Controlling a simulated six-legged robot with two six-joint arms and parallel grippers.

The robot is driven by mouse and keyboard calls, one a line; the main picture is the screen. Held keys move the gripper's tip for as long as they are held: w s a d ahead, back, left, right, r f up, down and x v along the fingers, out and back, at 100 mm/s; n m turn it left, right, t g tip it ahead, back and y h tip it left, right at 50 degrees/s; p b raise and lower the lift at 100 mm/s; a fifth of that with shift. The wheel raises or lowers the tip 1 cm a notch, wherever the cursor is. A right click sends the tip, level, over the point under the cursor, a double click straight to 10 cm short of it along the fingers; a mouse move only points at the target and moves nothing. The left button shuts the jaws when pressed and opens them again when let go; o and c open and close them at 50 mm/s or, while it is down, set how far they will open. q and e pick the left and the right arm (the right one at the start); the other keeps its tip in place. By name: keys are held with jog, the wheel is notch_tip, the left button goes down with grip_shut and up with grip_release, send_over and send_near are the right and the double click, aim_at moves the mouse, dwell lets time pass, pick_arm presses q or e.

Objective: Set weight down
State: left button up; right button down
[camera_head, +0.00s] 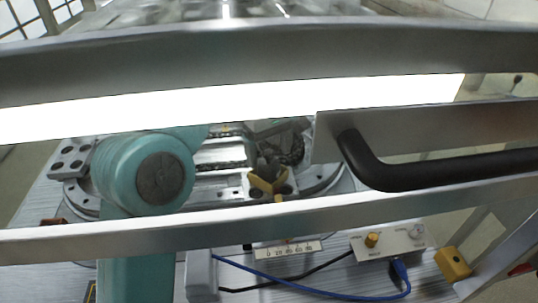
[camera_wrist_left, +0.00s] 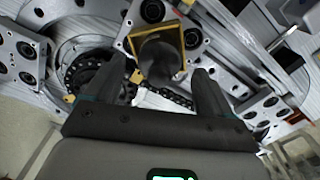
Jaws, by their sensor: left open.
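A dark grey rounded piece, which looks like the weight (camera_wrist_left: 160,60), sits at a square yellow-edged holder (camera_wrist_left: 191,38) in the left wrist view. My left gripper (camera_wrist_left: 163,78) is open, with one dark finger on each side of the piece's lower end. I cannot tell whether the fingers touch it. In the head view, the yellow holder (camera_head: 267,183) is on the ring track, and my teal left arm reaches in from the left. The left fingers are hard to make out there among dark parts. My right gripper is not in view.
A metal frame with a bright panel and a black handle (camera_head: 420,170) crosses the head view in front of the track. A control box (camera_head: 388,241) with a yellow knob, a blue cable (camera_head: 300,292) and a scale strip (camera_head: 288,250) lie on the near table.

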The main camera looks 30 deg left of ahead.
pick_arm(q)
jog(key=shift+r+p, duration=0.6)
jog(key=shift+r, duration=1.65)
